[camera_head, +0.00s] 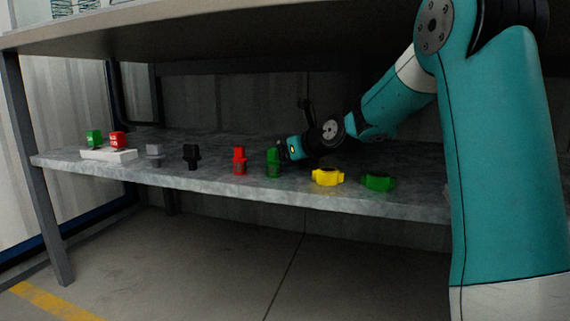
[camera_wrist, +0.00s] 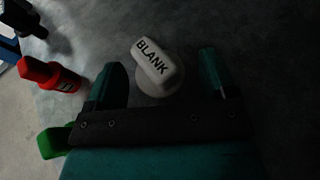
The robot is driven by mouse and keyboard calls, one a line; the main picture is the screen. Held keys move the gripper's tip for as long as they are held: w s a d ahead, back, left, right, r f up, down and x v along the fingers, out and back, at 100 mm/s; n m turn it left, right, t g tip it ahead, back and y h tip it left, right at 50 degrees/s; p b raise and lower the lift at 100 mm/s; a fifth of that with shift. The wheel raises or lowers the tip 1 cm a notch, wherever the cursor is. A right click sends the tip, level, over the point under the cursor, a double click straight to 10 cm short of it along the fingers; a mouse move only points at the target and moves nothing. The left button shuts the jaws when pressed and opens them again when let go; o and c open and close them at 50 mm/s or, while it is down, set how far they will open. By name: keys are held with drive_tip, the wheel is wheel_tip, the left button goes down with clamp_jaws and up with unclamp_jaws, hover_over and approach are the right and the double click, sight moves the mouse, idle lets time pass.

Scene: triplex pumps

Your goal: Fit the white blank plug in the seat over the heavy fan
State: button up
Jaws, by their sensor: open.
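The white blank plug (camera_wrist: 158,66), marked BLANK, stands on the grey shelf in the wrist view. My gripper (camera_wrist: 161,58) is open, with one finger on each side of the plug and a gap on both sides. It is not gripping the plug. In the head view my gripper (camera_head: 288,149) is low over the shelf, behind the green upright piece; the plug is hidden there. I cannot make out the heavy fan or the seat over it in either view.
The shelf (camera_head: 215,186) also holds a red piece (camera_head: 239,160), a black piece (camera_head: 191,156), a green upright piece (camera_head: 273,162), a yellow piece (camera_head: 327,177), a flat green piece (camera_head: 379,182) and a white base (camera_head: 108,155) at left. The tabletop (camera_head: 200,35) hangs above.

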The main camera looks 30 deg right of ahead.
drive_tip(key=shift+w, duration=0.35)
drive_tip(key=shift+c, duration=0.2)
drive_tip(key=c, duration=1)
drive_tip(key=shift+o, duration=0.2)
